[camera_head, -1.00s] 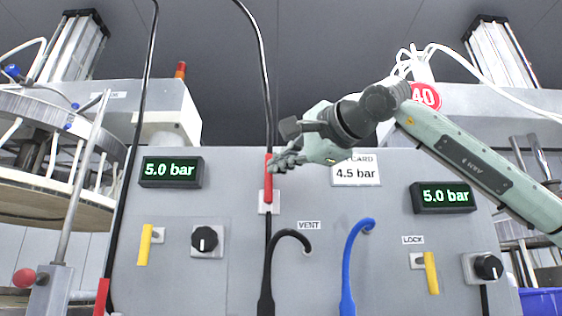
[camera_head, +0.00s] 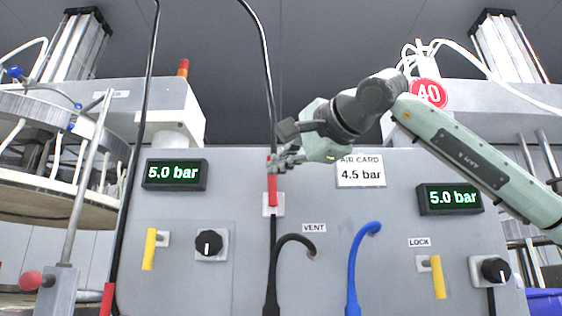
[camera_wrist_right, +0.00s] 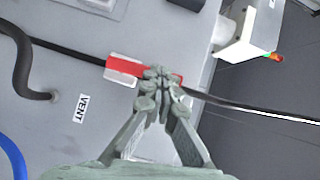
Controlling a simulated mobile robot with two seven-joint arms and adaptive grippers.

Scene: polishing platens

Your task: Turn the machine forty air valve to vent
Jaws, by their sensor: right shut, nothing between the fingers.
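A red handle (camera_head: 272,188) stands upright in line with a black hose on the grey panel (camera_head: 330,275); it also shows in the right wrist view (camera_wrist_right: 123,67). A VENT label (camera_head: 314,228) is below and right of it; a LOCK label (camera_head: 419,242) is farther right. The red 40 sign (camera_head: 428,94) is on the right machine. My right gripper (camera_head: 275,164) is shut and empty at the handle's upper end. In the wrist view its fingertips (camera_wrist_right: 160,76) overlap the handle; I cannot tell whether they touch it. My left gripper is not in view.
Yellow handles (camera_head: 149,249) and (camera_head: 438,277) flank the panel, each beside a black knob (camera_head: 208,243). A black hose (camera_head: 285,255) and a blue hose (camera_head: 356,265) curve out below the red handle. Another red handle (camera_head: 107,298) is at lower left.

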